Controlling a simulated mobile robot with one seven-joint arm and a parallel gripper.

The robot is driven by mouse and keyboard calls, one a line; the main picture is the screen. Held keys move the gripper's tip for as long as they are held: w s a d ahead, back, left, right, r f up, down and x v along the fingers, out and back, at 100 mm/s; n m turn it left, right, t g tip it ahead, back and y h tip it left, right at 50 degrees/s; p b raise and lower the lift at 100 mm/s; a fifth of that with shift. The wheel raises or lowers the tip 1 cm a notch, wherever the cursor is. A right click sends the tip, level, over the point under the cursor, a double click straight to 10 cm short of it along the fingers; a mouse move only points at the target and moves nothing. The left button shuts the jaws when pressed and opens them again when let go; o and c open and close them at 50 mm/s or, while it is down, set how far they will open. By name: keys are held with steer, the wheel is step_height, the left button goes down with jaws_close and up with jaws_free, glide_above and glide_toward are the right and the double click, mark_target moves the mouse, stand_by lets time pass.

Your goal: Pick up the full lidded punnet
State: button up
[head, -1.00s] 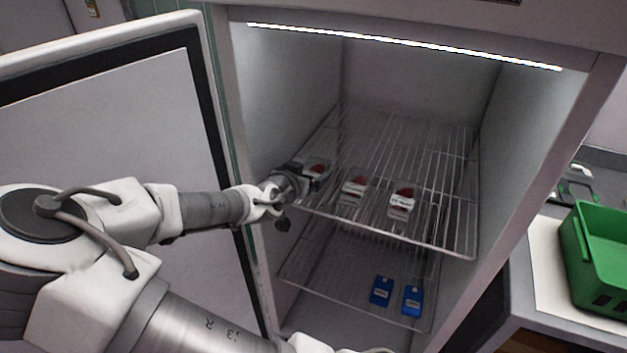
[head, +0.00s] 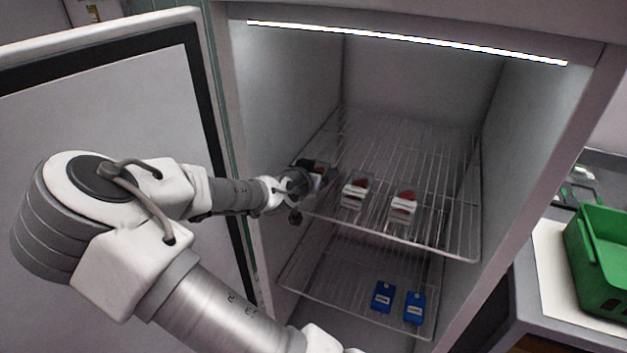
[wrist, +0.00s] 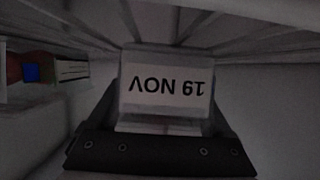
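Three small clear punnets with red contents and white labels stand in a row on the upper wire shelf. The left punnet (wrist: 165,85) fills the middle of the wrist view, its label reading "19 NOV" upside down. In the head view it is mostly hidden by my gripper (head: 316,172). My gripper's fingers lie on either side of this punnet, seemingly open around it; firm contact does not show. The middle punnet (head: 354,194) and the right punnet (head: 404,206) stand apart to its right. How full each is and its lid are hard to make out.
The upper wire shelf (head: 440,228) has free room behind the punnets. Two blue blocks (head: 382,297) sit on the lower shelf (head: 325,284). A green crate (head: 600,255) is on the counter at right.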

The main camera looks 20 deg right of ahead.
steer(key=c, duration=0.9)
steer(key=shift+c, duration=0.7)
steer(key=shift+r, duration=0.15)
